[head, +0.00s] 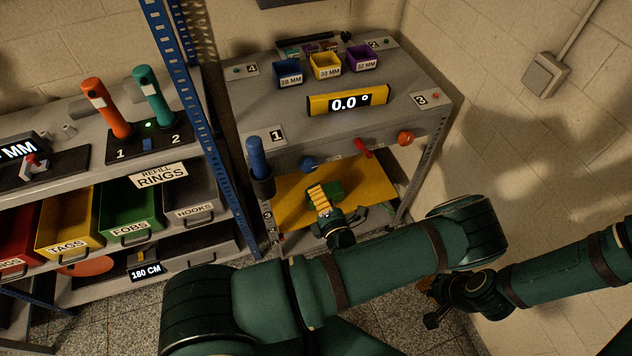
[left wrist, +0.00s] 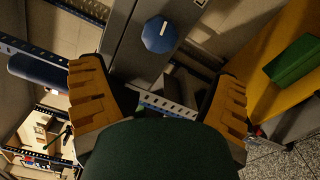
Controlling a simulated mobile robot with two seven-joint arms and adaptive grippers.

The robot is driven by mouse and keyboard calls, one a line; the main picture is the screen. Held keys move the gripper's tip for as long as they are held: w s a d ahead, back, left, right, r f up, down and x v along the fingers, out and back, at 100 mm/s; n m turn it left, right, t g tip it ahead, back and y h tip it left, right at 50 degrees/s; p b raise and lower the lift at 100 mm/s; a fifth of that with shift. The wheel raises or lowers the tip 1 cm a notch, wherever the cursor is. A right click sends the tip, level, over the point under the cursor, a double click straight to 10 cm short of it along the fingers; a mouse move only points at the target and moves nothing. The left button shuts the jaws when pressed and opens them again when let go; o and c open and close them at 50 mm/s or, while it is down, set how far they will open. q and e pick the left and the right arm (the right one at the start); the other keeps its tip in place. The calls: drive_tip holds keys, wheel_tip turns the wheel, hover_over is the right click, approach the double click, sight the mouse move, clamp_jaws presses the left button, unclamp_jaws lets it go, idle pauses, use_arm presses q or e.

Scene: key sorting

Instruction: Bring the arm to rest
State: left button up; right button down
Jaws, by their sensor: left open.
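My left gripper (head: 317,190) is in front of the grey bench, over the yellow lower shelf (head: 288,193). In the left wrist view its two yellow fingers stand wide apart with nothing between them (left wrist: 160,95). A blue knob (left wrist: 160,33) on the bench front lies beyond the fingertips, apart from them. A green block (left wrist: 295,60) on the yellow shelf is to the right of the fingers; it also shows in the head view (head: 333,187). My right gripper (head: 435,295) is low at the right, partly hidden by my arm, and its jaws are unclear.
The bench (head: 300,125) carries small bins and a yellow display (head: 348,101) reading 0.0°. A blue-handled tool (head: 256,157) hangs at its left corner, and a red lever (head: 362,148) juts from its front. A blue rack post (head: 195,110) stands left. A wall bounds the right.

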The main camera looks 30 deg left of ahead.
use_arm(q)
drive_tip(key=shift+s+d, duration=0.4)
drive_tip(key=shift+d, duration=0.05)
